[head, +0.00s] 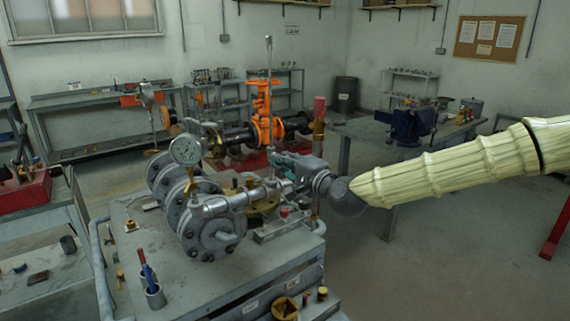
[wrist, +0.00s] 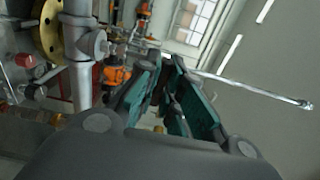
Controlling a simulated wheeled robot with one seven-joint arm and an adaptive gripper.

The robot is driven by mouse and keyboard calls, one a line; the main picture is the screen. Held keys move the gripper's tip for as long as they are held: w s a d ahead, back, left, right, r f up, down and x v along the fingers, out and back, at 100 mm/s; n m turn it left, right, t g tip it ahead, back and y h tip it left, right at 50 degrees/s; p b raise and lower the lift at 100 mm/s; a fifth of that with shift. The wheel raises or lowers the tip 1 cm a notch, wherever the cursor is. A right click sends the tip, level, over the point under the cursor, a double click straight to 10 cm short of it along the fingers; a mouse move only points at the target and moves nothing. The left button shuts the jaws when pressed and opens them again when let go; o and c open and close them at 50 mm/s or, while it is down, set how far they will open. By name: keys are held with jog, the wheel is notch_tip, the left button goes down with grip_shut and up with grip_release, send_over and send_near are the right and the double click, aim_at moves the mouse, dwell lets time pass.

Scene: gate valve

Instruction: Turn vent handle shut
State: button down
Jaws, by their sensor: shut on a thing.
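A thin metal rod, which looks like the vent handle (head: 268,75), stands upright above the pipework on the bench in the head view. In the wrist view the rod (wrist: 255,90) runs from the fingertips out to the right and ends in a small knob. My gripper (head: 279,183) reaches in from the right, beside the foot of the rod. In the wrist view the teal-padded fingers of my gripper (wrist: 168,92) are shut around the rod's near end. The fingers hide the exact contact and the rod's joint with the vent.
Grey flanged pipework (head: 212,232) with a pressure gauge (head: 187,151) stands just left of my gripper. An orange valve (head: 265,115) is behind it. A cup with pens (head: 153,292) stands at the bench's front. A vise (head: 405,125) sits on another table. Floor right of the bench is clear.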

dwell(0.3)
jog(key=c, duration=1.5)
grip_release()
jog(key=shift+d, duration=0.1)
jog(key=shift+c, duration=0.2)
jog(key=v, duration=1.2)
jog(key=shift+w, duration=0.1)
